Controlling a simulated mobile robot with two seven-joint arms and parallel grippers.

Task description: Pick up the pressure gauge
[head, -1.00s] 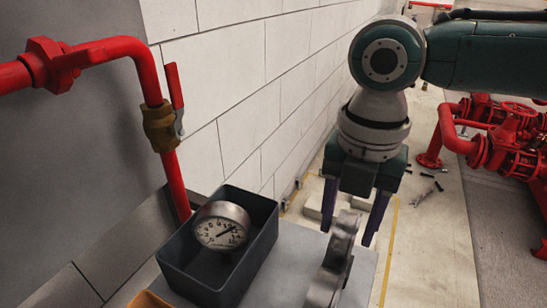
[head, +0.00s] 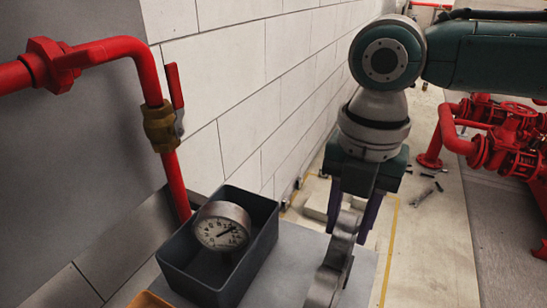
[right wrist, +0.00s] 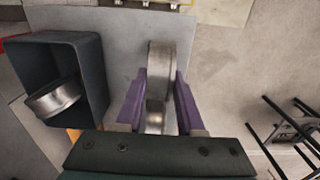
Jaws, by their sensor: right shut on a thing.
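The pressure gauge (head: 222,227), with a round white dial and grey metal case, sits tilted in a dark open bin (head: 262,240). In the right wrist view the gauge (right wrist: 53,98) shows in the bin (right wrist: 97,75) at the left. My right gripper (head: 352,222) is to the right of the bin, pointing down. Its purple fingers are shut on a grey metal fitting (head: 328,284) that stands on the grey table top. The fitting (right wrist: 160,65) also shows between the fingers in the right wrist view. My left gripper is out of view.
The grey table top (head: 300,248) bears the bin and fitting. An orange edge (head: 148,300) shows at the lower left. A red pipe (head: 176,185) with a brass valve (head: 160,127) runs behind the bin near the block wall. Red pump pipework (head: 510,140) stands at the right.

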